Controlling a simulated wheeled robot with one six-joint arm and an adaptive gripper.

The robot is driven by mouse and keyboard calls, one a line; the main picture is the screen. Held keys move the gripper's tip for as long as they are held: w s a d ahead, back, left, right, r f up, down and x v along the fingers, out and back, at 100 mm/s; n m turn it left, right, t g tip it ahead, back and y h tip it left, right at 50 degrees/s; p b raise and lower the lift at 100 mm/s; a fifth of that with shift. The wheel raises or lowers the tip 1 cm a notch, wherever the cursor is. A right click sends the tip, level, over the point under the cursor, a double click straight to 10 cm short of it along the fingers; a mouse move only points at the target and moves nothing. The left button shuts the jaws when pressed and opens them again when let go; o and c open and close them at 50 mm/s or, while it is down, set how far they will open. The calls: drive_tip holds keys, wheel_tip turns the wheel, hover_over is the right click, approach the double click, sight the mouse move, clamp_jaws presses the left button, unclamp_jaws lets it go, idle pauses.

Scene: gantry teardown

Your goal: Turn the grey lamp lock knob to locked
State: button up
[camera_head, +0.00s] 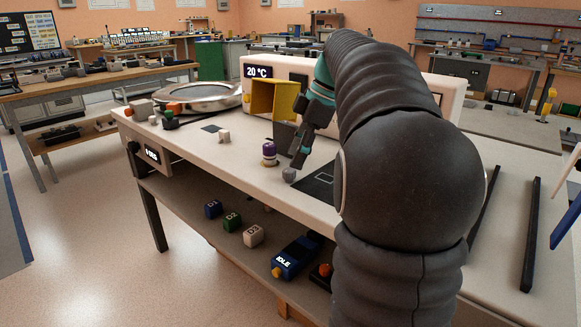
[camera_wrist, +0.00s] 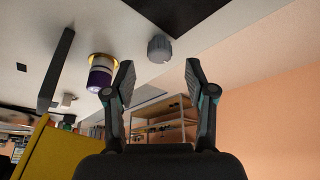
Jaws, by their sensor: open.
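The grey knob (camera_head: 289,174) stands on the white bench top near its front edge. In the wrist view the grey knob (camera_wrist: 159,48) is ahead of and between the fingertips, with a gap left to it. My gripper (camera_head: 297,158) is above and just beside the knob in the head view. In the wrist view my gripper (camera_wrist: 158,75) has its two fingers spread apart with nothing between them. No lock marking on the knob is readable.
A purple and white knob on a brass base (camera_head: 269,154) stands close to the left; it also shows in the wrist view (camera_wrist: 101,72). Behind are a yellow open box (camera_head: 262,98) and a panel reading 20 °C (camera_head: 259,72). A dark plate (camera_head: 318,186) lies to the right.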

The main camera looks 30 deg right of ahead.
sight(290, 170)
drive_tip(key=shift+x, duration=1.9)
drive_tip(key=shift+c, duration=0.2)
clamp_jaws()
